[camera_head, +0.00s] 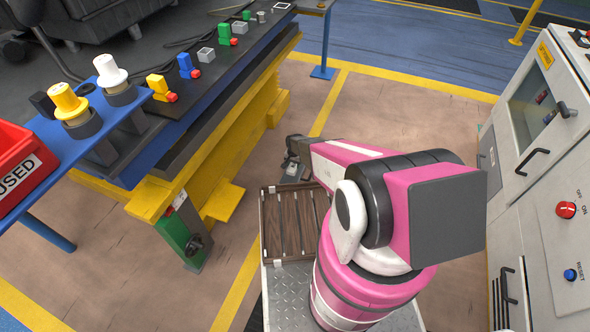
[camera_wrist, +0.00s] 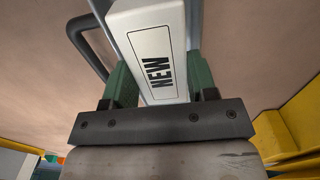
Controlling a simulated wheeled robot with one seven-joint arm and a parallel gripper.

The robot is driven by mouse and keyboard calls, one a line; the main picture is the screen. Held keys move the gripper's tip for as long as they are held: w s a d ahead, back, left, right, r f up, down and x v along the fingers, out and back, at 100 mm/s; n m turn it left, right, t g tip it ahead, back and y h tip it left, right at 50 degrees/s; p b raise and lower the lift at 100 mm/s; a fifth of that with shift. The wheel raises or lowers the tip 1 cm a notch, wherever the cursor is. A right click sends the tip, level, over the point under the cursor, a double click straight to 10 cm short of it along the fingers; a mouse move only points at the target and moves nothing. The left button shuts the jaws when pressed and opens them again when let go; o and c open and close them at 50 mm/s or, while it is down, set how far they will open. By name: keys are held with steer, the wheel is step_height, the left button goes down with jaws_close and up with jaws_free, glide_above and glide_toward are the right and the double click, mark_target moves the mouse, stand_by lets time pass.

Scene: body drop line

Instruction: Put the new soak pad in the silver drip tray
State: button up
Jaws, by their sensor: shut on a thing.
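In the wrist view my gripper (camera_wrist: 162,78) has its green fingers shut on a white block marked NEW (camera_wrist: 158,62), which I take to be the new soak pad. The block stands out beyond the fingers and its far end is cut off by the top edge. In the head view my gripper (camera_head: 294,150) is low over the floor walkway, right of the yellow-legged bench. What it holds cannot be made out there, partly hidden by my arm. I cannot pick out a silver drip tray in either view.
A blue-topped bench (camera_head: 135,150) carries yellow and white knobs and coloured blocks. A red bin marked USED (camera_head: 22,168) is at far left. A grey cabinet (camera_head: 545,150) with handles stands at right. A dark curved bar (camera_wrist: 84,42) is beside the white block. Floor is open behind.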

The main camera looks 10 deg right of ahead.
mark_target(295, 168)
steer(key=shift+w+d+f, duration=0.25)
steer(key=shift+d+f, duration=0.1)
steer(key=shift+f, duration=1.85)
steer(key=shift+f, duration=0.1)
steer(key=o, duration=0.6)
steer(key=shift+o, duration=0.2)
